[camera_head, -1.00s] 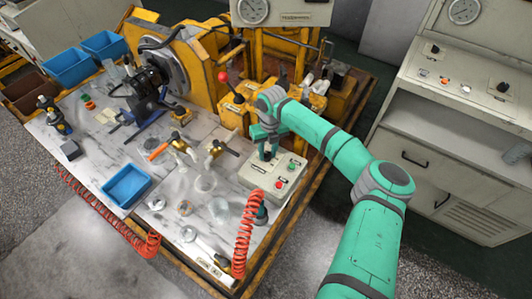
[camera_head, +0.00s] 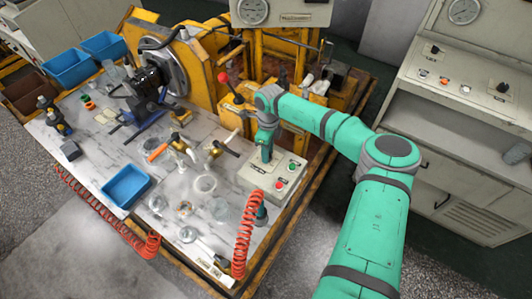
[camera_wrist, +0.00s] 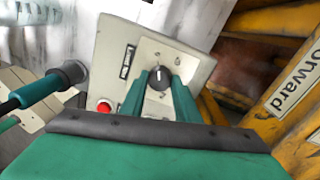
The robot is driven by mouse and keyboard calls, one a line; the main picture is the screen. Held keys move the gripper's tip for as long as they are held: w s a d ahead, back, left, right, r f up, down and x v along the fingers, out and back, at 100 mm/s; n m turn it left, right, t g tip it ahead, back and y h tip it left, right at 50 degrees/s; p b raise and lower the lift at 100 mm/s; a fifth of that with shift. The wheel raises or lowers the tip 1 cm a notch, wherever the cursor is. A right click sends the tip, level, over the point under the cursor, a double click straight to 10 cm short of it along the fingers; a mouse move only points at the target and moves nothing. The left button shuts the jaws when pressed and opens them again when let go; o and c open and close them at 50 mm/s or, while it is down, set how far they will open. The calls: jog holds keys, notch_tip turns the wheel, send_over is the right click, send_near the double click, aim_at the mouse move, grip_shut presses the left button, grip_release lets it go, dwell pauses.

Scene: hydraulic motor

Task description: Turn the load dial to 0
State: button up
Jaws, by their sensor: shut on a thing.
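A small light-grey control box (camera_head: 258,178) stands on the workbench, with red and green buttons on top. In the wrist view the box (camera_wrist: 192,62) carries a black dial (camera_wrist: 159,76) with a white pointer line on a pale plate. I cannot read the markings around the dial. My gripper (camera_wrist: 158,88) points down at the box, with one green finger on each side of the dial, shut on it. In the head view my gripper (camera_head: 265,152) hides the dial.
A red button (camera_wrist: 104,106) lies close to my left finger. A red coiled hose (camera_head: 244,232) is in front of the box. Yellow machinery (camera_head: 235,115) stands just behind. A blue tray (camera_head: 126,186) sits left on the bench. A grey cabinet (camera_head: 455,150) stands right.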

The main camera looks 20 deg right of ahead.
jog(key=shift+w+r+n, duration=0.1)
jog(key=shift+n, duration=0.4)
jog(key=shift+a, duration=0.1)
jog(key=o, duration=1)
jog(key=shift+o, duration=0.2)
notch_tip(320, 180, up, 11)
jog(key=shift+w, duration=0.2)
jog(key=shift+f, duration=0.2)
